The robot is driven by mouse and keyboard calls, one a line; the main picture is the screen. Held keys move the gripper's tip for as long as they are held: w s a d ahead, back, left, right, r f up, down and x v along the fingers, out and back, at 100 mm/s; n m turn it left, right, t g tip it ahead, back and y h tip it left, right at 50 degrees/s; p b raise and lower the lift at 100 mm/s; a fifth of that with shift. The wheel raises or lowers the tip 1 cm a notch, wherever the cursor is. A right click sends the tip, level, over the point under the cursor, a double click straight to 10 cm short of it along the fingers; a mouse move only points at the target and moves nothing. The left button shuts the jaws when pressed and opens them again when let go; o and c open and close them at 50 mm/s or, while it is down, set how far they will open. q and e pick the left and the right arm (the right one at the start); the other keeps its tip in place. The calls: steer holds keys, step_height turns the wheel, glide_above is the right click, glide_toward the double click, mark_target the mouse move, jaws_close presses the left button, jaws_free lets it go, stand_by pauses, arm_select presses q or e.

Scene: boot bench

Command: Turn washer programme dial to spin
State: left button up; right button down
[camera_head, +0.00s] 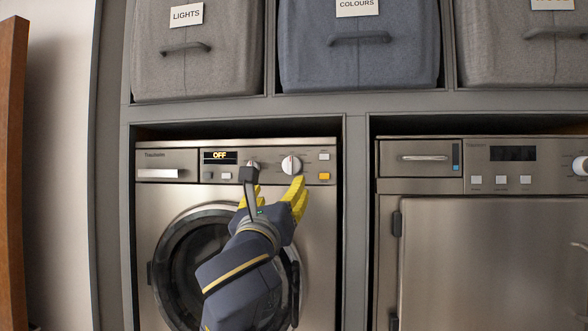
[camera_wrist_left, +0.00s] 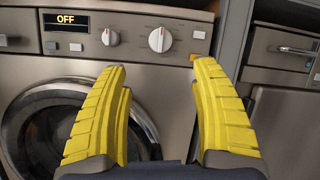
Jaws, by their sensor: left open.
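The washer (camera_head: 318,230) stands in the left bay, its display (camera_head: 220,157) reading OFF. Its panel has a larger round white dial (camera_head: 291,165) and a smaller one (camera_head: 253,165), partly hidden by my gripper in the head view. In the left wrist view the larger dial (camera_wrist_left: 160,39) has a red mark near its top, and the smaller dial (camera_wrist_left: 110,37) is to its left. No programme names are readable. My left gripper (camera_head: 273,194) has yellow fingers, spread and empty, just below the dials. In the wrist view the larger dial lies beyond the gap between the fingertips (camera_wrist_left: 161,70).
A white button (camera_head: 324,156) and an orange button (camera_head: 324,176) sit right of the dials. The washer's round door (camera_head: 172,240) is below, behind my arm. A second appliance (camera_head: 480,250) stands to the right. Fabric bins labelled LIGHTS (camera_head: 160,70) and COLOURS (camera_head: 358,70) sit above.

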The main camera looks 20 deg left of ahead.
mark_target(290, 168)
arm_select(q)
steer(key=x, duration=1.3)
steer(key=shift+w+r, duration=0.15)
steer(key=shift+w, duration=0.15)
steer(key=c, duration=1.3)
steer(key=shift+c, duration=0.2)
steer(key=shift+n, duration=0.3)
